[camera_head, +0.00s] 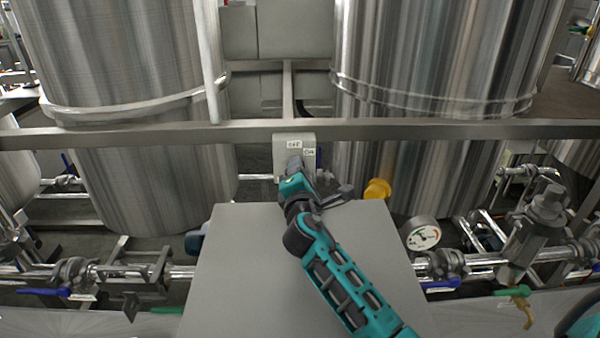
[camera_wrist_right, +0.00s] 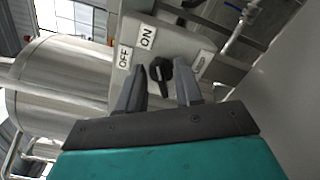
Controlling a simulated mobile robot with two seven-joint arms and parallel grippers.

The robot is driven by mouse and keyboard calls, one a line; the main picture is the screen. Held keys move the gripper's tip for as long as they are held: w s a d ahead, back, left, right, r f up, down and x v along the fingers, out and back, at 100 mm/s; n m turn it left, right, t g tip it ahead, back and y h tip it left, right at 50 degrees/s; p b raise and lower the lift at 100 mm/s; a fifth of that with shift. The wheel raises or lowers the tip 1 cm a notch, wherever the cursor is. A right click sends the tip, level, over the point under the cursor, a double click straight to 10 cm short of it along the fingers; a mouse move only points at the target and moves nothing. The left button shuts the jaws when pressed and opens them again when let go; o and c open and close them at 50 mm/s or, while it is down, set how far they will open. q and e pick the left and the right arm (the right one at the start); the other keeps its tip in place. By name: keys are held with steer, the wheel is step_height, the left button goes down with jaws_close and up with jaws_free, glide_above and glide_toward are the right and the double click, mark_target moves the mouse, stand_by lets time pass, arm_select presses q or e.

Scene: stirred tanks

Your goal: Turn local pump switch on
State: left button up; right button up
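The pump switch is a grey box (camera_head: 280,152) on the horizontal rail between the two tanks, with small white OFF and ON labels on it. In the right wrist view the box (camera_wrist_right: 185,42) shows a black rotary knob (camera_wrist_right: 160,70) below the labels. My right gripper (camera_head: 313,172) is in front of the box and hides the knob in the head view. In the right wrist view the gripper (camera_wrist_right: 160,84) is open, with one finger on each side of the knob and visible gaps between. I cannot tell whether the knob points at OFF or ON. My left gripper is not in view.
A metal rail (camera_head: 420,130) runs across in front of large steel tanks (camera_head: 150,190). A flat grey panel (camera_head: 235,265) lies below my right arm. A yellow cap (camera_head: 377,189), a pressure gauge (camera_head: 421,234) and pipes with valves stand to the right.

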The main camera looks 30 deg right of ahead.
steer(key=v, duration=1.3)
